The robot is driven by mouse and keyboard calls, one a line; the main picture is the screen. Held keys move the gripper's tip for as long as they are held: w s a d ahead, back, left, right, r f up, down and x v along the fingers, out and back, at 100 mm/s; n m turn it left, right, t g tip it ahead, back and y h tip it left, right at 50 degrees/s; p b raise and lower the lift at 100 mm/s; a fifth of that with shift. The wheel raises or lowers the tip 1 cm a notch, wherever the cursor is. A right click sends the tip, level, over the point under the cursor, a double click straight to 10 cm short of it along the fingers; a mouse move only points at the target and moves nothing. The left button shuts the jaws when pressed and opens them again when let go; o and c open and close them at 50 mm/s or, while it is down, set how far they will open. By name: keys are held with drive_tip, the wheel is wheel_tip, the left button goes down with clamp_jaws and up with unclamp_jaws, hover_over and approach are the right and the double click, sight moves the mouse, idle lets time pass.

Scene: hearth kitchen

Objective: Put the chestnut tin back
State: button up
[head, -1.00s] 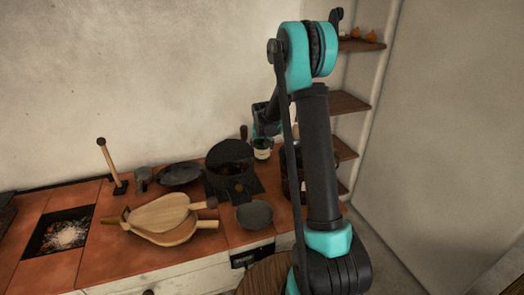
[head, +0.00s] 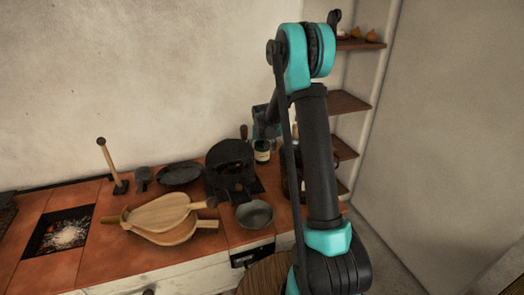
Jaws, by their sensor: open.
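A small dark container with a pale label (head: 262,152) stands on the tiled counter, towards its right back end. It may be the chestnut tin, but its label is too small to read. My gripper (head: 266,134) is just above and behind it, partly hidden by my own arm. The jaws are open. I cannot tell whether the fingers touch the container.
In front are a grey bowl (head: 254,214) and wooden bellows (head: 160,215). A skillet (head: 181,174) and an upright wooden handle (head: 110,163) stand further left. Corner shelves (head: 350,102) rise behind my arm.

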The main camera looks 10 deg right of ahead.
drive_tip(key=v, duration=1.2)
drive_tip(key=shift+w, duration=0.1)
drive_tip(key=shift+c, duration=0.4)
idle(0.5)
